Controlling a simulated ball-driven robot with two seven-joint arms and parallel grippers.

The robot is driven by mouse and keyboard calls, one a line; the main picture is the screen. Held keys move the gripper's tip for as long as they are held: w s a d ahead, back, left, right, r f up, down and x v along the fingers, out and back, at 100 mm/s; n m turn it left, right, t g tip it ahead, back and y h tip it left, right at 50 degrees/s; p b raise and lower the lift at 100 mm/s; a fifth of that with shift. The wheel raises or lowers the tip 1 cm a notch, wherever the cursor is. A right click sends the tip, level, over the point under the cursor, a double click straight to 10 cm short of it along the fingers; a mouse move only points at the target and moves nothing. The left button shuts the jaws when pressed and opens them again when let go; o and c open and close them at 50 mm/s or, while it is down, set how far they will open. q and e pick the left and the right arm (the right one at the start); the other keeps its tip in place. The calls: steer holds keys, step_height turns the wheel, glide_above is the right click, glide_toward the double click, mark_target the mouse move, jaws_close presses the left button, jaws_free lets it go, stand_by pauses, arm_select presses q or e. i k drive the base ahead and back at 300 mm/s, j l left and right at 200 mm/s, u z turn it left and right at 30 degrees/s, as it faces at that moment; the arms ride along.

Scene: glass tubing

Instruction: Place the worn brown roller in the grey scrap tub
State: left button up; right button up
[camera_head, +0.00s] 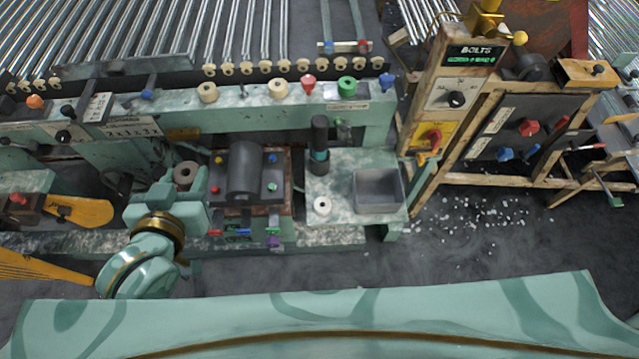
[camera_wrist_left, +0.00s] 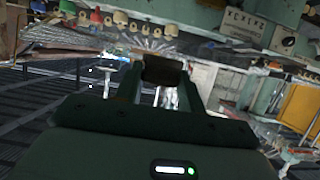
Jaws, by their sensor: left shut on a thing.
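The worn brown roller (camera_head: 186,173) shows its round end with a dark hole at the tip of my left gripper (camera_head: 190,188), left of centre in the head view. In the left wrist view the roller (camera_wrist_left: 163,72) looks dark brown and sits between the two fingers of the left gripper (camera_wrist_left: 160,82), which is shut on it. The roller is held left of the dark machine block. The grey scrap tub (camera_head: 379,208) stands on the right end of a pale green bench, well to the right of the roller. It looks empty. My right gripper is not in view.
A pale roller (camera_head: 322,206) stands on the bench (camera_head: 345,164) left of the tub. A dark upright post (camera_head: 319,138) rises behind it. A dark block (camera_head: 243,170) with coloured knobs lies between my left gripper and the bench. A wooden-framed panel (camera_head: 439,95) stands right.

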mark_target(374, 197)
steer(key=l+u, duration=0.2)
steer(key=l, duration=0.35)
steer(key=k+l+u, duration=0.1)
steer(key=l+u, duration=0.15)
steer(key=l, duration=0.3)
steer(key=k+l+u, duration=0.2)
steer(key=l, duration=0.4)
steer(key=k+l, duration=0.1)
steer(key=l, duration=0.45)
steer(key=k+l, duration=0.1)
steer(key=l, duration=0.4)
steer(key=k+l+u, duration=0.1)
steer(key=l, duration=0.45)
steer(key=k+l, duration=0.1)
steer(key=l, duration=0.4)
